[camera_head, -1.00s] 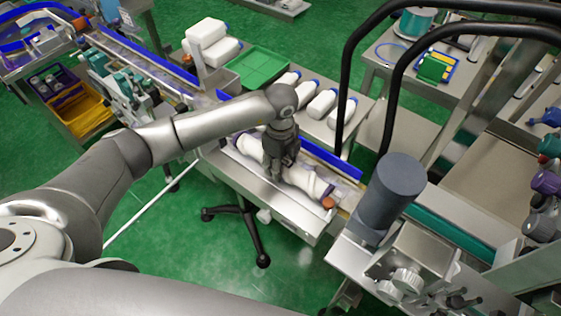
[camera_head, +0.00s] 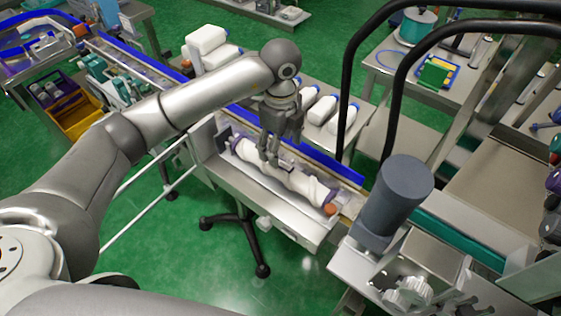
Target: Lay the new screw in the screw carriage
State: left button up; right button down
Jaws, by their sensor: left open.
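The fingers hide a little of the screw. I cannot tell whether the fingertips still touch it. My right gripper is not in view.
A blue guide rail (camera_head: 332,166) runs behind the carriage. A dark grey motor cylinder (camera_head: 397,190) stands close at the right. A black bent tube frame (camera_head: 347,75) rises at the right of my arm.

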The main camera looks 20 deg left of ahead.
pick_arm(q)
notch_tip(320, 180, up, 3)
jog(key=shift+f, duration=0.1)
dwell(0.5)
